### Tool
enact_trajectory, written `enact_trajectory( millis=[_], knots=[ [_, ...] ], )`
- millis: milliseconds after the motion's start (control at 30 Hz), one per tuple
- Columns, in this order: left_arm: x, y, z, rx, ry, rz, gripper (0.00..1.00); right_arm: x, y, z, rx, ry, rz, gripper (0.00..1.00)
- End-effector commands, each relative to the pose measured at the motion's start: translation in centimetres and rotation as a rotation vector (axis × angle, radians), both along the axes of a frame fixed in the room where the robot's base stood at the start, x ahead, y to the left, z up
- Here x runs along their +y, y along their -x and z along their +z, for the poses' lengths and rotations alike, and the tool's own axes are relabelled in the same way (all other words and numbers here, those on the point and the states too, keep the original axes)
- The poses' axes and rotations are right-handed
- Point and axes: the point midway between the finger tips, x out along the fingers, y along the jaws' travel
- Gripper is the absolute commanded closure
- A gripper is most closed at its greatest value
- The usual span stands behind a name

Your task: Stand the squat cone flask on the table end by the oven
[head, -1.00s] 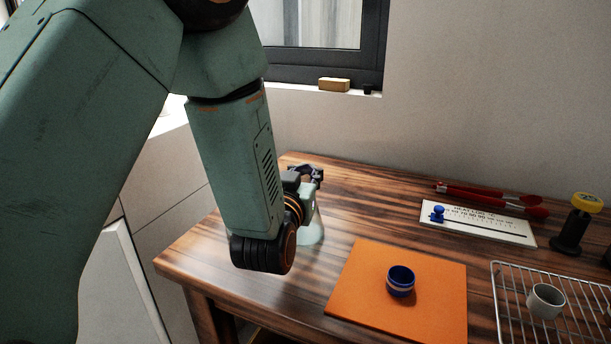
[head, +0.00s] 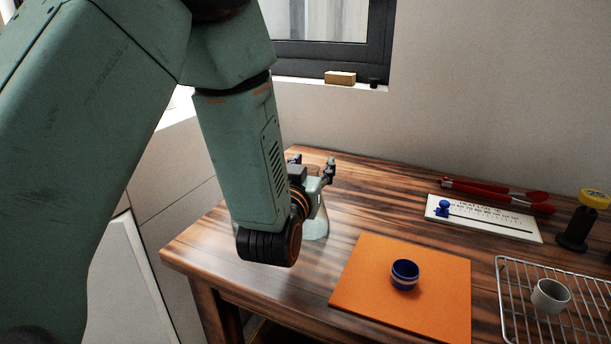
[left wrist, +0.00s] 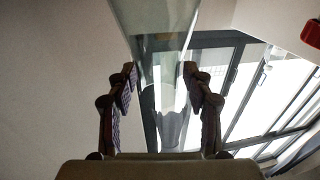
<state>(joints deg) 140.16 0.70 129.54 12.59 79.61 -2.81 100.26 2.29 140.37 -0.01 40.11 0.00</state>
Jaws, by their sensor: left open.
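The squat cone flask (head: 317,226) is clear glass and stands upright on the left end of the wooden table (head: 215,252). My left arm hides much of it in the head view. My left gripper (head: 312,166) is open at the flask's upper part, with its fingers spread apart. In the left wrist view the flask's glass (left wrist: 157,40) lies between the two open fingers (left wrist: 160,85), with a gap showing on either side. My right gripper is in neither view.
An orange mat (head: 365,290) bears a blue ring-shaped cup (head: 404,275). A wire rack (head: 515,310) with a small white cup (head: 550,296) is at the right. A white scale board (head: 490,222) and red-handled tools (head: 495,193) lie at the back.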

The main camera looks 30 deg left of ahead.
Motion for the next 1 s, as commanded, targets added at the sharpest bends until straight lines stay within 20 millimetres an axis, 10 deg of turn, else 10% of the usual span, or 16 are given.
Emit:
enact_trajectory(
  millis=[400, 1000],
  knots=[
    [-1.8, 7.5, 0.3, 0.005, -0.008, -0.004, 0.49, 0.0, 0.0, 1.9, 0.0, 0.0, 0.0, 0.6],
    [-2.4, 10.7, 0.4, 0.003, -0.001, 0.001, 0.49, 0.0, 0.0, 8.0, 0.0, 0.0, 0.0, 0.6]
  ],
)
